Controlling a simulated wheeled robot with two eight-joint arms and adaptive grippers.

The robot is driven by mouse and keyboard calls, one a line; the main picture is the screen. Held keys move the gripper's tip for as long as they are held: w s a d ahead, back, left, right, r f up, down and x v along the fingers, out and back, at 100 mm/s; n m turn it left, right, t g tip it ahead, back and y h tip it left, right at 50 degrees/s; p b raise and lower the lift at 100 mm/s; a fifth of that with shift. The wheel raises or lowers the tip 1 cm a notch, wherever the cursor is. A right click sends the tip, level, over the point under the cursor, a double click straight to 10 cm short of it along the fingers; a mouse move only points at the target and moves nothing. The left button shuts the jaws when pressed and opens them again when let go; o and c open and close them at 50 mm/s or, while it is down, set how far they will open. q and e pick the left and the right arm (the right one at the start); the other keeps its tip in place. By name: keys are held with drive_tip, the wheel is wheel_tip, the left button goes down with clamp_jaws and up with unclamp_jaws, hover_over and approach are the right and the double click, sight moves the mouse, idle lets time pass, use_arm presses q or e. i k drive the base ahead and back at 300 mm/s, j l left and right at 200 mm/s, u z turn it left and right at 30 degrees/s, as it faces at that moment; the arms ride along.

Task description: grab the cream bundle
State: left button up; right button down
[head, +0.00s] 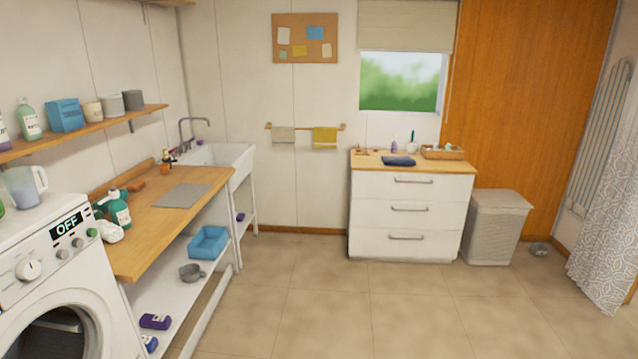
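A small off-white bundle (109,231), perhaps rolled cloth, sits at the left where the washing machine top meets the wooden counter. It is beside a green bottle (118,207) and looks like the cream bundle, though it is small in the picture. A cream-grey towel (284,135) hangs on the wall rail at the back, next to a yellow towel (325,137). Neither of my grippers is in the head view.
The washing machine (45,262) stands front left, with the wooden counter (140,248) and sink (217,155) beyond it. A white drawer unit (408,213) and a lidded hamper (495,228) stand at the back. The tiled floor (330,310) is clear in the middle.

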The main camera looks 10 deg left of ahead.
sight(110, 233)
drive_tip(key=i+j+u, duration=0.2)
drive_tip(key=i+u, duration=0.15)
drive_tip(key=i, duration=0.45)
drive_tip(key=i+u, duration=0.35)
drive_tip(key=i, duration=0.4)
drive_tip(key=i+l+u, duration=0.3)
drive_tip(key=i, duration=0.5)
drive_tip(key=i+u, duration=0.3)
drive_tip(key=i, duration=0.15)
drive_tip(key=i+l+u, duration=0.1)
drive_tip(key=i+u, duration=0.2)
drive_tip(key=i, duration=0.2)
drive_tip(key=i+l+u, duration=0.3)
drive_tip(key=i, duration=0.15)
drive_tip(key=i+l+u, duration=0.25)
drive_tip(key=i, duration=0.15)
